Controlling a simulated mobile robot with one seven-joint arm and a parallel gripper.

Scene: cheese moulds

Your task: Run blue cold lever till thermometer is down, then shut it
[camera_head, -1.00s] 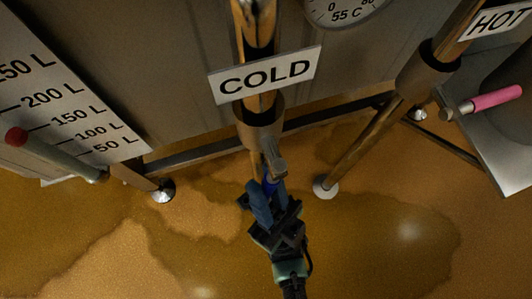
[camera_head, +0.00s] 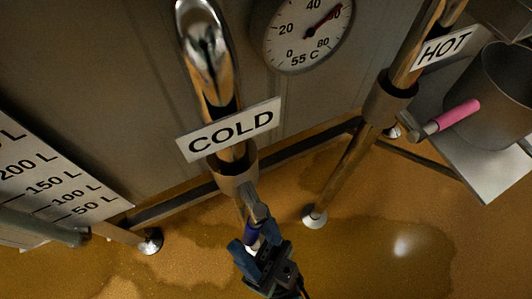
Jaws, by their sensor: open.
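The blue cold lever (camera_head: 252,232) sticks out from the valve collar (camera_head: 233,172) on the copper pipe, under the white COLD sign (camera_head: 229,130). My gripper (camera_head: 255,240) is at the lever, with its fingers apart on either side of the blue handle. I cannot tell whether the fingers touch it. The round thermometer (camera_head: 303,32) is on the vat wall at the top, with a red needle pointing to the upper right, past the upper 40 mark. Its label reads 55 C.
A HOT sign (camera_head: 443,47) and a pink lever (camera_head: 458,115) are at the right, beside a metal bucket (camera_head: 495,95) on a shelf. A litre scale (camera_head: 60,175) is at the left. The orange-brown floor (camera_head: 370,265) looks wet. Vat legs stand behind my gripper.

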